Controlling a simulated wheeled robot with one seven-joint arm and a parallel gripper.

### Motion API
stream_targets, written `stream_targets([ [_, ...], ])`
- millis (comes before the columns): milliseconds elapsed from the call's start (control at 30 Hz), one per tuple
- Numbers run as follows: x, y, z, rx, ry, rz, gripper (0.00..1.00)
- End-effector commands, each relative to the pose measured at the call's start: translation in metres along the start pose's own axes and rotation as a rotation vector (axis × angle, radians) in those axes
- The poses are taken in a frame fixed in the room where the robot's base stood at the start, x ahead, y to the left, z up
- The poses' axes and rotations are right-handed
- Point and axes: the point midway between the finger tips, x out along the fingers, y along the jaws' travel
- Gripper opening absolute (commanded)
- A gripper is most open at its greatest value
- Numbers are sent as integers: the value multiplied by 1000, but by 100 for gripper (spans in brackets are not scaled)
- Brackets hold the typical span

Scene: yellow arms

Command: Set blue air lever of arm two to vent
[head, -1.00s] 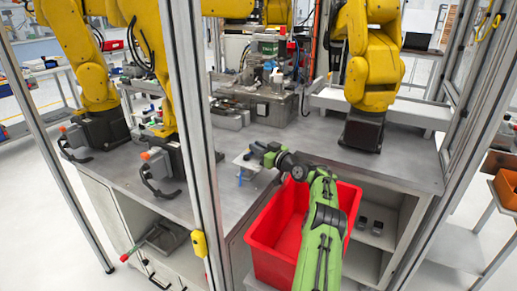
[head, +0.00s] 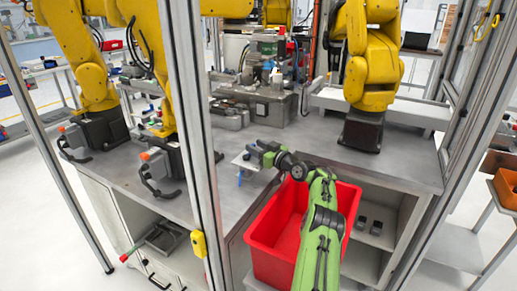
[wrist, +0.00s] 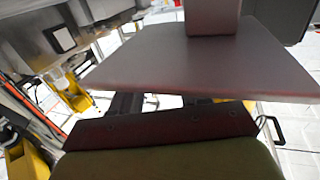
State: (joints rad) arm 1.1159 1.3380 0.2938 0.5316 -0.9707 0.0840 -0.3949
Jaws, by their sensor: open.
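A small blue part (head: 240,174), possibly the blue air lever, shows in the head view beside a pale plate (head: 241,159) over the grey bench. It is too small to tell its setting or which yellow arm it belongs to. My gripper (head: 254,153) is at the end of my green arm, right beside the plate and just above the blue part. In the wrist view my gripper (wrist: 160,104) is open, with its dark fingers partly hidden behind a flat grey plate (wrist: 190,70). No blue lever shows in the wrist view.
Yellow robot arms (head: 372,60) stand on the bench (head: 400,165). A silver frame post (head: 190,110) rises left of my gripper. A red bin (head: 275,245) is under my forearm. Grey boxes with orange knobs (head: 157,165) sit at the bench's left edge.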

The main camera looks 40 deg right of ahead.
Motion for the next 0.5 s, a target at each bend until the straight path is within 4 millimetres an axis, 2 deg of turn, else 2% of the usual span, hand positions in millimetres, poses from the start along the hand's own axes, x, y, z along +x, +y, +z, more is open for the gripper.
stream_targets([
  [133,-7,0,0,-1,-2,-2,45],
  [267,-25,0,0,1,-5,0,45],
  [367,-47,2,0,2,-4,3,45],
  [500,-86,2,-1,3,-2,7,45],
])
